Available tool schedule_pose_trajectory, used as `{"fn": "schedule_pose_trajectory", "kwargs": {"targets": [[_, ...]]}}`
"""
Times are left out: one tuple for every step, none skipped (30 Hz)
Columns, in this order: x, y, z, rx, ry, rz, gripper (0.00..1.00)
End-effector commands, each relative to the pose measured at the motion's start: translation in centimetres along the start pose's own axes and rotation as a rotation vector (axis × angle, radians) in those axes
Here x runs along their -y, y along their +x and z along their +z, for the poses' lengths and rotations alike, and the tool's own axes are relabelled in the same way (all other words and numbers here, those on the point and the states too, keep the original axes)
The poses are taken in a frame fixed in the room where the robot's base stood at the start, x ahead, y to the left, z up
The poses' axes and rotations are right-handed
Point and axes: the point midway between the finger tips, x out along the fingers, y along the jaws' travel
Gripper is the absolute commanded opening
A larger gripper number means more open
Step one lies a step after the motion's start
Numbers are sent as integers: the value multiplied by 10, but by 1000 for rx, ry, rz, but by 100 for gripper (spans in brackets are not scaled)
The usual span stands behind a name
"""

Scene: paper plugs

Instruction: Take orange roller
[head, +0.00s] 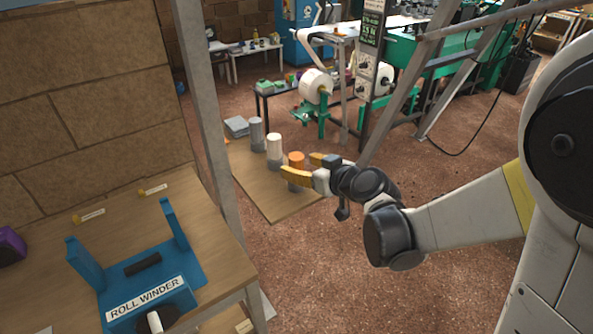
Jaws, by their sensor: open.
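The orange roller (296,160) stands upright on a low wooden board on the floor, its lower part grey. My gripper (301,166) is open, with its yellow-orange fingers pointing left toward the roller. In the picture one finger lies across the roller's lower part and the other is to its upper right. I cannot tell whether either finger touches the roller. Part of the roller's lower body is hidden by the near finger.
A white roller (274,147) and a grey roller (257,134) stand behind on the same board (270,201). A grey post (206,110) rises at left. A wooden table (190,204) holds a blue roll winder (185,270). Brown floor (330,270) is open in front.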

Motion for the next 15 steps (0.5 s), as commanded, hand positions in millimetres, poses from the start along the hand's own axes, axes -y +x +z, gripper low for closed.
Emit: {"fn": "schedule_pose_trajectory", "kwargs": {"targets": [[-1,11,3,0,-1,-2,61],[0,15,3,1,0,-2,61],[0,21,2,1,1,-1,61],[-1,24,2,1,0,-1,61],[-1,25,2,1,0,0,61],[-1,27,1,1,0,1,61],[-1,27,1,1,0,1,61],[-1,26,0,1,1,1,61],[-1,26,0,1,1,1,61],[-1,26,0,1,1,1,61],[-1,26,0,1,1,1,61],[-1,26,0,1,1,1,54],[-1,26,0,1,1,1,44],[-1,26,0,1,1,1,35],[-1,26,0,1,1,1,23]]}}
